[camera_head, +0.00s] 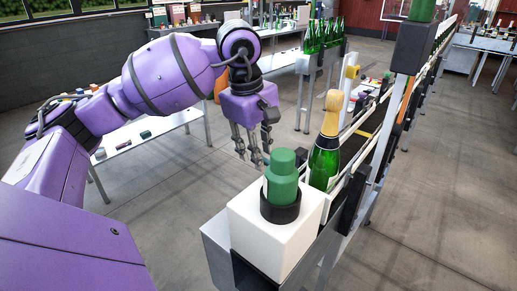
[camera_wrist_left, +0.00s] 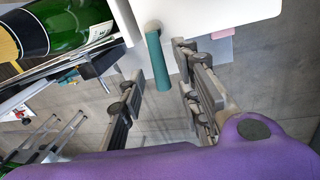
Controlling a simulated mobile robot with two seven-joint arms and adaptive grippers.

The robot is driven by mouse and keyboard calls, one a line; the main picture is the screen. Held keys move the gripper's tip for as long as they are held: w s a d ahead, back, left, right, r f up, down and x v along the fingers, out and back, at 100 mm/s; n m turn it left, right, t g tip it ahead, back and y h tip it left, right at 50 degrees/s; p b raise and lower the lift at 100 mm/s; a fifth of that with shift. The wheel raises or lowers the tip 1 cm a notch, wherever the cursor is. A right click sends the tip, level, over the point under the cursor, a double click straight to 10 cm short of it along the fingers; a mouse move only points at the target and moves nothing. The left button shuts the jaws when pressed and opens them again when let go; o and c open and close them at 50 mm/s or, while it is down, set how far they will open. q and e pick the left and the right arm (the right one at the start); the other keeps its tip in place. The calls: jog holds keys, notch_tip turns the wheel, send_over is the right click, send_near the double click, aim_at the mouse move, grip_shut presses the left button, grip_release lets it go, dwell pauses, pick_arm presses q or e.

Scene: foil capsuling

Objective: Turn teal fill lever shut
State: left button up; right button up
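The teal fill lever (camera_wrist_left: 154,45) shows in the left wrist view as a short rounded bar beside the white housing (camera_wrist_left: 220,12). My left gripper (camera_wrist_left: 158,68) is open, with its fingers on either side of the lever and a visible gap to each side; I cannot tell whether any finger touches it. In the head view, my left gripper (camera_head: 254,150) points down just behind the white housing (camera_head: 258,228), where the lever is mostly hidden. A green stepped cap (camera_head: 284,172) in a black collar (camera_head: 280,208) tops the housing. My right gripper is not in view.
A green bottle with gold foil (camera_head: 324,150) stands on the conveyor right behind the housing; it also shows in the left wrist view (camera_wrist_left: 72,22). A dark post with a green top (camera_head: 408,48) rises at right. Several green bottles (camera_head: 322,35) stand farther back. Floor left of the housing is clear.

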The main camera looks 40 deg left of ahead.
pick_arm(q)
jog(key=shift+f, duration=0.15)
jog(key=shift+c, duration=0.5)
grip_shut()
